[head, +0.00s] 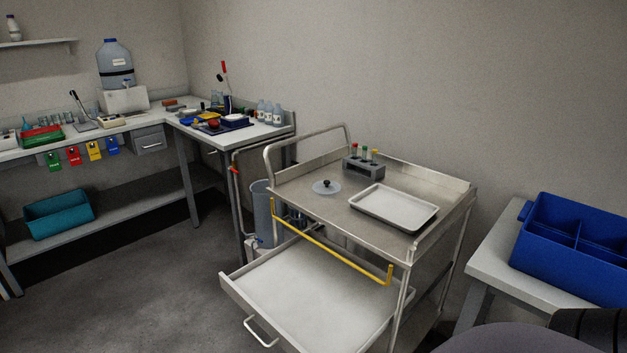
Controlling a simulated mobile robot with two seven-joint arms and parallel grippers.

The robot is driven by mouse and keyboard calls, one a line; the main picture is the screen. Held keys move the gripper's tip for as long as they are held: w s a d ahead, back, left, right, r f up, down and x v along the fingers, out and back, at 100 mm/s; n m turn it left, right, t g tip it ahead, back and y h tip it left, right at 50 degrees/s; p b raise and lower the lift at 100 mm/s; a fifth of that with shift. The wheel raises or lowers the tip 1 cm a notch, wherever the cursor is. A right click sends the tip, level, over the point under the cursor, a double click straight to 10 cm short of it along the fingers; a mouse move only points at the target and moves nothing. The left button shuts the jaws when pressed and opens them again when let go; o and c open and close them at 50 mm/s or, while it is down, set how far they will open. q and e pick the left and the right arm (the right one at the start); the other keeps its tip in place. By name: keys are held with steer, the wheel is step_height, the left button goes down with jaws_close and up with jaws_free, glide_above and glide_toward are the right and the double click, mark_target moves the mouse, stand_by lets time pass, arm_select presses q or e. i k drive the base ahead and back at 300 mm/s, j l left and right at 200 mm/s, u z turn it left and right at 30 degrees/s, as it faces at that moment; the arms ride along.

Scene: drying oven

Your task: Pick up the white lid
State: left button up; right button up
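A round whitish, partly translucent lid (334,188) with a dark knob lies flat on the top of the metal cart (311,206) in the head view. It sits left of a white tray (394,207) and in front of a grey tube rack (363,168). It touches neither of them. Neither of my grippers is in view. Only a dark and grey rounded part, probably mine, shows at the bottom right corner.
The cart's drawer (309,292) is pulled out, with a yellow bar (331,248) above it. A blue divided crate (570,250) stands on a side table at right. A cluttered bench (158,122) lines the left wall. The floor at front left is clear.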

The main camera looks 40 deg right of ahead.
mark_target(323, 187)
steer(key=i+j+z, duration=0.1)
steer(key=i+z, duration=0.25)
steer(key=i+j+z, duration=0.25)
steer(key=i+z, duration=0.15)
steer(key=i+j+z, duration=0.2)
steer(key=z, duration=0.25)
steer(key=i+j+z, duration=0.55)
steer(key=j+z, duration=0.15)
steer(key=z, duration=0.25)
steer(key=i+j+z, duration=0.1)
steer(key=j+z, duration=0.8)
